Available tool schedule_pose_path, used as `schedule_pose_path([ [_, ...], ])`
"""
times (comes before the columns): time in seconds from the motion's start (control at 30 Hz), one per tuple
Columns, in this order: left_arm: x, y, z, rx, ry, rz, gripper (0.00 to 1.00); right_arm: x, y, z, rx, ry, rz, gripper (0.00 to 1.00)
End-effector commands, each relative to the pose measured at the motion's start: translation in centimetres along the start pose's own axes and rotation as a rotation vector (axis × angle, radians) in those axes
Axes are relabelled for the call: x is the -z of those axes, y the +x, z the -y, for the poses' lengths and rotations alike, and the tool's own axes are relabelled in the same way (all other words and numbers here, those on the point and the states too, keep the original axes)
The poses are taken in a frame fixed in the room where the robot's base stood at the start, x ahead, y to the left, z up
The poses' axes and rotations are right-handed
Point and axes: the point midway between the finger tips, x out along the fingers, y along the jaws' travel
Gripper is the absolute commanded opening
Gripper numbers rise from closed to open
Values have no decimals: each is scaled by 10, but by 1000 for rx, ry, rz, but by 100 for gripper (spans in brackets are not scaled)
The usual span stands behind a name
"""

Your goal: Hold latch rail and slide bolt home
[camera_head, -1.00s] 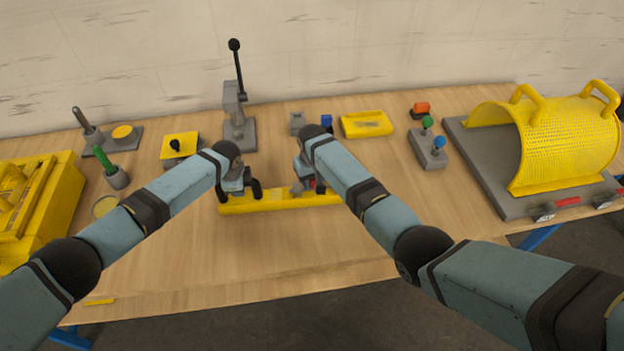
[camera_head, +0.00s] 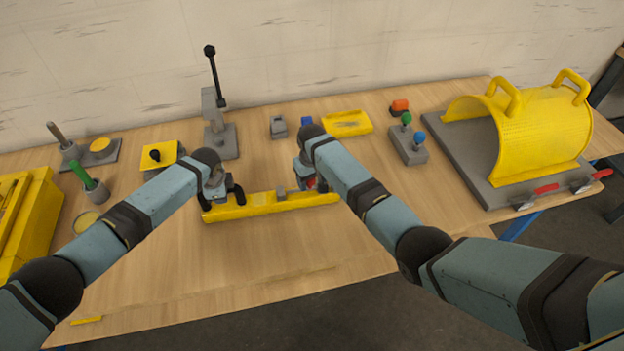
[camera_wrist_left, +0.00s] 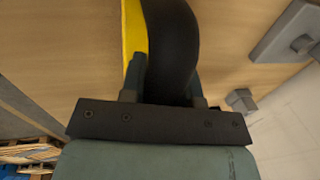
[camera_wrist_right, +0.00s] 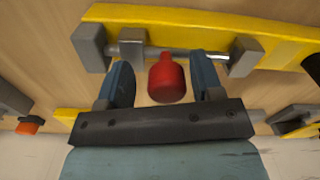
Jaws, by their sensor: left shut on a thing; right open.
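The latch rail is a long yellow bar (camera_head: 262,207) lying on the bench in the head view, with a black handle at its left end. My left gripper (camera_head: 217,190) is shut on that black handle, which fills the space between its fingers in the left wrist view (camera_wrist_left: 170,50). The bolt is a silver rod (camera_wrist_right: 190,54) running through grey brackets on the rail, with a red knob (camera_wrist_right: 167,80). My right gripper (camera_wrist_right: 163,85) is open, its fingers on either side of the knob, with visible gaps. In the head view the right gripper largely hides the knob.
Behind the rail stand a lever press (camera_head: 218,135), a small grey block (camera_head: 278,127) and a yellow tray (camera_head: 346,123). A button box (camera_head: 408,147) and a yellow mesh guard (camera_head: 535,130) are to the right. The bench in front of the rail is clear.

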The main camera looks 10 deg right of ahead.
Motion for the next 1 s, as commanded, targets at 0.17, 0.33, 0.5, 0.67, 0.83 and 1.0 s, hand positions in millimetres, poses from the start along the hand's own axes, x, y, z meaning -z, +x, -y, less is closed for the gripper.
schedule_pose_path([
  [0.17,1,0,-1,-1,3,1,0,1,-17,0,0,0,-3,60],
  [0.33,1,0,-1,-1,3,0,0,0,-53,0,0,0,-4,60],
  [0.5,2,0,-1,-1,3,-1,0,1,-88,0,-1,0,-4,60],
  [0.67,2,0,-1,0,3,-1,0,0,-110,0,-1,0,-2,60],
  [0.83,2,0,-1,0,3,-1,0,0,-119,0,-1,0,-1,60],
  [1.0,2,0,-1,0,3,-2,0,0,-120,0,-1,0,0,60],
])
